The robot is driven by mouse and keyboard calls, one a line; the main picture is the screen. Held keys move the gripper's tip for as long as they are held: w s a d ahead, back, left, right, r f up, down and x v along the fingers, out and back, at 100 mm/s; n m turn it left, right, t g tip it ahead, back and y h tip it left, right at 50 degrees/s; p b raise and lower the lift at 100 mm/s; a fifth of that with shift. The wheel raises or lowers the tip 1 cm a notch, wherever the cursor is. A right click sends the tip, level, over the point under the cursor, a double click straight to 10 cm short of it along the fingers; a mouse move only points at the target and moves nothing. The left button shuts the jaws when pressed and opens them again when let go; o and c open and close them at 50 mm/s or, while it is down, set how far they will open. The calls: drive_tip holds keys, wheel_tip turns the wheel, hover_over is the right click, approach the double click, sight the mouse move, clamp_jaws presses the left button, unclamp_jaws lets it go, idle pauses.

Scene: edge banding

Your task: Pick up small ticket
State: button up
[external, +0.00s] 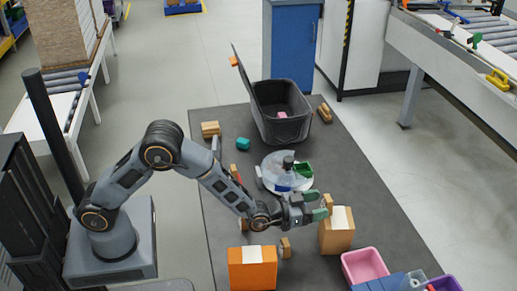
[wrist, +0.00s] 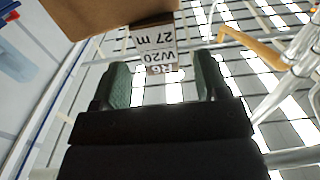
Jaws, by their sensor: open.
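The small ticket (wrist: 154,48) is a white label with dark upside-down print, reading "W20", "27 m" and "R6", in the wrist view. It hangs at or just below the edge of a brown surface (wrist: 105,14). My gripper (wrist: 163,82) is open, with one green fingertip on each side of the ticket's lower end in the picture. No contact shows, and the depth between them is unclear. In the external view my gripper (external: 319,206) is beside a tan box with a white top patch (external: 338,217). I cannot make out the ticket there.
An orange box (external: 252,270) stands at the front of the dark mat (external: 225,180). A round white stand (external: 287,178) is behind my gripper. A pink bin (external: 364,266) is at front right, and an open grey bin (external: 280,125) stands behind. The wrist view shows bright rollers and an orange handle.

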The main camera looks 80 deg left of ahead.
sight(324, 202)
drive_tip(key=w+p, duration=0.1)
drive_tip(key=w, duration=0.2)
drive_tip(key=shift+w+r+p, duration=0.15)
drive_tip(key=shift+w+p, duration=0.15)
drive_tip(key=shift+p, duration=0.1)
drive_tip(key=shift+w, duration=0.85)
drive_tip(key=c, duration=1.1)
